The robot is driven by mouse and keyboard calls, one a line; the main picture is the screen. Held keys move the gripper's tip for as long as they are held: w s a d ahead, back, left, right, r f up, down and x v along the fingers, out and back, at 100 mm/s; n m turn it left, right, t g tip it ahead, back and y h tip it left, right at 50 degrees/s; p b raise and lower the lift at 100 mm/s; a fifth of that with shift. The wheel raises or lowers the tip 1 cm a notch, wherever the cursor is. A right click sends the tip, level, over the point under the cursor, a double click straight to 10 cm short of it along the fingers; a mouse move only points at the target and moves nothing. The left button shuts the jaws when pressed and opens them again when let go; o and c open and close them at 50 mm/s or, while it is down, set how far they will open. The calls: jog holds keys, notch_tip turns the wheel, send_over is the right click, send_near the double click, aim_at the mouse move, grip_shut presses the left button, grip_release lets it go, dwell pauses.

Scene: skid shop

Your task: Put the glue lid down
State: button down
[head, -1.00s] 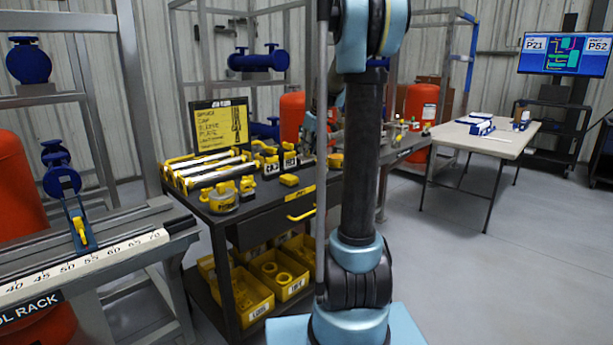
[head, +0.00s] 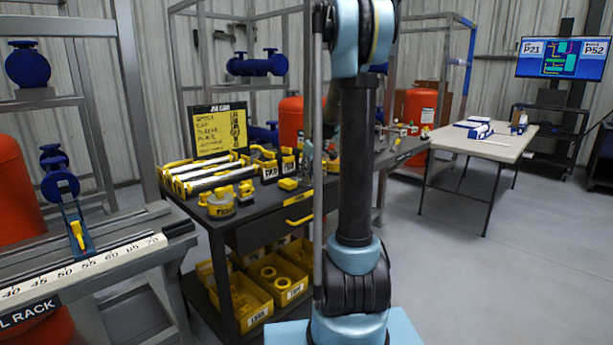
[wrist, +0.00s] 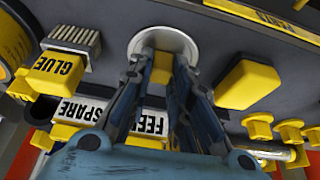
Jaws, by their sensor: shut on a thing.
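The glue lid (wrist: 187,41) appears to be the pale round disc with a small yellow knob in the wrist view. My gripper (wrist: 162,68) is shut on the yellow knob, and the disc lies just beyond the fingertips over the dark bench top. I cannot tell whether the disc touches the bench. A yellow block marked GLUE (wrist: 57,73) with a grey ribbed top piece sits to the left. In the head view the gripper is mostly hidden behind my arm, and the lid cannot be made out.
A yellow block (wrist: 247,85) lies right of the gripper. Labels reading SPARE (wrist: 83,109) and FEE, partly covered, are near the fingers. Several yellow parts crowd the lower right. The dark cart (head: 262,207) carries yellow tools, with yellow bins below. A pale table (head: 497,146) stands at right.

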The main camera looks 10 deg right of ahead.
jog(key=c, duration=1.5)
grip_release()
jog(key=shift+o, duration=0.2)
jog(key=v, duration=1.2)
jog(key=s+a+f+m+h, duration=0.1)
jog(key=s+a+f+m, duration=0.15)
jog(key=s, duration=0.85)
jog(key=s+a+f+m, duration=0.1)
jog(key=s+f, duration=0.2)
jog(key=s, duration=0.7)
jog(key=s+f+m, duration=0.1)
jog(key=s+f, duration=0.6)
jog(key=s, duration=0.2)
jog(key=s+f+m+g+h, duration=0.1)
jog(key=s+f+m, duration=0.1)
jog(key=s+f, duration=0.5)
jog(key=s, duration=0.3)
jog(key=shift+d+h, duration=0.3)
jog(key=shift+d, duration=0.1)
jog(key=shift+m, duration=0.25)
